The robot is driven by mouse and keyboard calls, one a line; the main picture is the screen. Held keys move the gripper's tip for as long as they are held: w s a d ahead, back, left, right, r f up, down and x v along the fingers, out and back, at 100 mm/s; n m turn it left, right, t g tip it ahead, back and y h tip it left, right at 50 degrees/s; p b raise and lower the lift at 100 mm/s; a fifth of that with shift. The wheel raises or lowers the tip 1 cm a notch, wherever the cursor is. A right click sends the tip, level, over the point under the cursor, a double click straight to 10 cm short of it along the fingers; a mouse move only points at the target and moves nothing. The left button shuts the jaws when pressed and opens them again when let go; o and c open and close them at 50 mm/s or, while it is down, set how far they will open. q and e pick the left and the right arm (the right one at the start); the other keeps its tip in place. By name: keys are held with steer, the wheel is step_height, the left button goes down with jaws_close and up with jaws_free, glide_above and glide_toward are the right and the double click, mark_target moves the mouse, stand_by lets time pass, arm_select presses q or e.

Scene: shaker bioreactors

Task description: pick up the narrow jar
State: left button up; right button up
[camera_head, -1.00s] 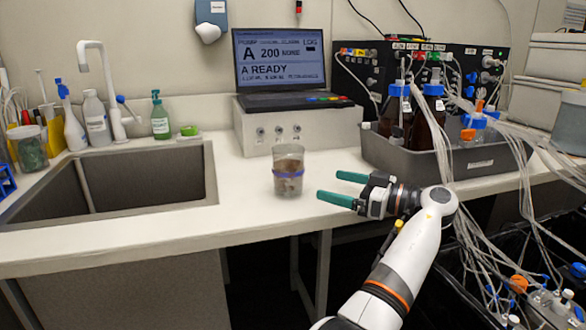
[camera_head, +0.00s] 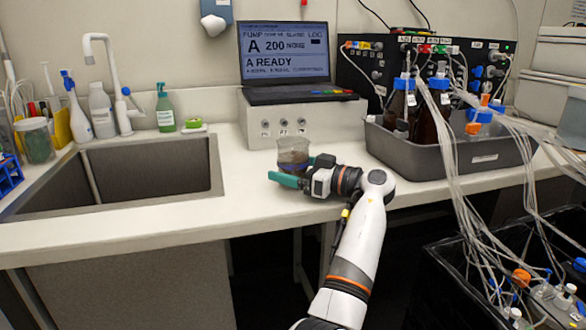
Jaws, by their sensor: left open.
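The narrow jar (camera_head: 292,151) is a clear cup-like jar with brownish contents and a blue band low on it. It stands upright on the white counter in front of the grey box under the laptop. My left gripper (camera_head: 286,168) is open, with green fingers pointing left at the jar's lower part. The near finger passes in front of the jar's base and hides it. The far finger is mostly hidden behind the jar, so the jar appears to be between the fingers. I cannot tell whether either finger touches it. My right gripper is not in view.
A sink (camera_head: 150,178) lies to the left, with a green soap bottle (camera_head: 165,110) behind it. The laptop (camera_head: 287,62) stands on a box (camera_head: 262,128) behind the jar. A grey tray (camera_head: 400,151) with brown bottles and tubing is to the right.

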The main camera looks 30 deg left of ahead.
arm_select(q)
steer(key=c, duration=1.2)
